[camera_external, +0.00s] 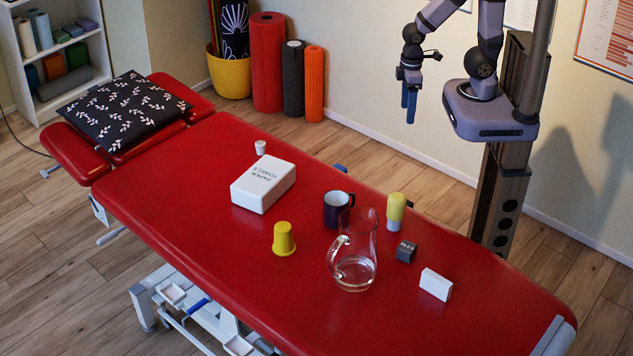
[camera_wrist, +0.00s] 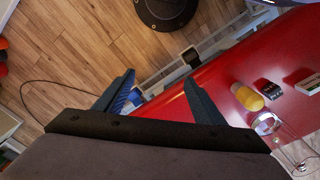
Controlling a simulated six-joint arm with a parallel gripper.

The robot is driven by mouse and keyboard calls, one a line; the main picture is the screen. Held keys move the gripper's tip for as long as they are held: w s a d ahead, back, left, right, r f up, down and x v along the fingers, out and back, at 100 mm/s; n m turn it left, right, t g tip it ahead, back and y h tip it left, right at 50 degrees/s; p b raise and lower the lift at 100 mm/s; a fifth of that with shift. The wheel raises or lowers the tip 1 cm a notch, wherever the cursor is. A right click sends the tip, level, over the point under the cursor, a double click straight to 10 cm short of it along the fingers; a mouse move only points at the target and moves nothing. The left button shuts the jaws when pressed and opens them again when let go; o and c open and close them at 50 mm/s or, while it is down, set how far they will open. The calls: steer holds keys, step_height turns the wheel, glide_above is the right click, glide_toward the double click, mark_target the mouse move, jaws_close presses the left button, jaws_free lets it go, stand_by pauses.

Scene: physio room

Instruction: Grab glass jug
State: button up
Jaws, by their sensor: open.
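The clear glass jug (camera_external: 357,262) stands upright on the red treatment table, its handle pointing left in the external view. In the wrist view a clear outline at the lower right appears to be the jug (camera_wrist: 268,124). My gripper (camera_external: 409,112) is beyond the table's far edge, above and well apart from the jug. In the wrist view my gripper (camera_wrist: 158,82) has its two dark fingers spread with nothing between them.
Close around the jug are a dark mug (camera_external: 337,208), a yellow-topped bottle (camera_external: 396,211), a dark cube (camera_external: 406,251), a white box (camera_external: 436,284) and a yellow cup (camera_external: 284,239). A paper towels box (camera_external: 263,187) lies farther left. The table's near right end is clear.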

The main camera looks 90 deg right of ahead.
step_height(320, 180, up, 7)
steer(key=w+a+n+t+b, duration=0.2)
steer(key=w+a, duration=0.4)
steer(key=w, duration=0.4)
steer(key=n+t+y+b, duration=0.4)
steer(key=n+y+b, duration=0.1)
steer(key=n+y, duration=0.15)
glide_above(345, 230)
steer(key=s+d, duration=0.3)
steer(key=d, duration=0.1)
steer(key=shift+n, duration=0.25)
steer(key=shift+w+a+f+p, duration=0.35)
steer(key=shift+w+a+f, duration=0.3)
steer(key=shift+f, duration=1.05)
steer(key=shift+w+a+f+p, duration=0.4)
steer(key=shift+a+f, duration=0.45)
steer(key=shift+f, duration=0.8)
steer(key=shift+w+a+f+p, duration=0.3)
steer(key=shift+w+a+f, duration=0.4)
steer(key=shift+f, duration=1)
steer(key=shift+a, duration=0.1)
